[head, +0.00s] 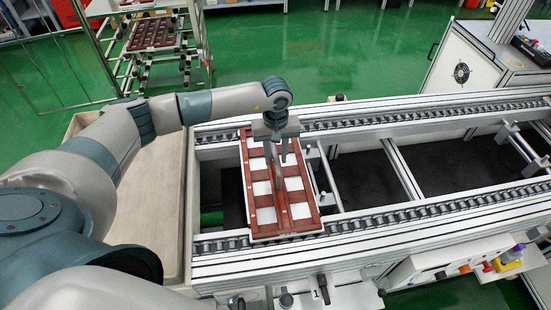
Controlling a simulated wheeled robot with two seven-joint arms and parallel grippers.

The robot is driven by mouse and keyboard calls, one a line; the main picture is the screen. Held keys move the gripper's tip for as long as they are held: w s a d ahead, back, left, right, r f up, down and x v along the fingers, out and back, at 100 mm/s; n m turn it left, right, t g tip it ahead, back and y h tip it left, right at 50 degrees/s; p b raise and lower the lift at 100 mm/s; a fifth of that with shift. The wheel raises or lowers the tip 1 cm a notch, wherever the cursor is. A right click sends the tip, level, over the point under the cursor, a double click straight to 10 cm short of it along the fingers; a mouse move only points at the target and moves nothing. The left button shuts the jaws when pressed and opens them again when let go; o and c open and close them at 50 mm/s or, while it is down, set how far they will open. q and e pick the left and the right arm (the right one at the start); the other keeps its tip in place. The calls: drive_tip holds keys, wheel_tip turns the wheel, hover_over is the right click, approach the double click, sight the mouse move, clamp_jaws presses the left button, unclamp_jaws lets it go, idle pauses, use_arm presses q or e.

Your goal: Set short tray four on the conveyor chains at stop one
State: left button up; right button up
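A reddish-brown tray (302,212) with pale square pockets lies across the left end of the conveyor. Its far end is by the far chain (350,123) and its near end is by the near chain (400,215). My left gripper (281,172) is over the middle of the tray, pointing down, with its fingers at the tray's central rib. I cannot tell whether the fingers are closed on the rib, or whether the tray rests fully on both chains. My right gripper is out of view.
A beige bin (150,215) stands left of the conveyor, under my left arm. Crossbars (403,172) span the open middle of the conveyor. A control panel with buttons (465,268) is at the front right. A rack with brown trays (153,35) stands at the back left.

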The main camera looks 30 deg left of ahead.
use_arm(q)
wheel_tip(320, 180, up, 9)
drive_tip(key=b, duration=0.4)
drive_tip(key=shift+r, duration=0.9)
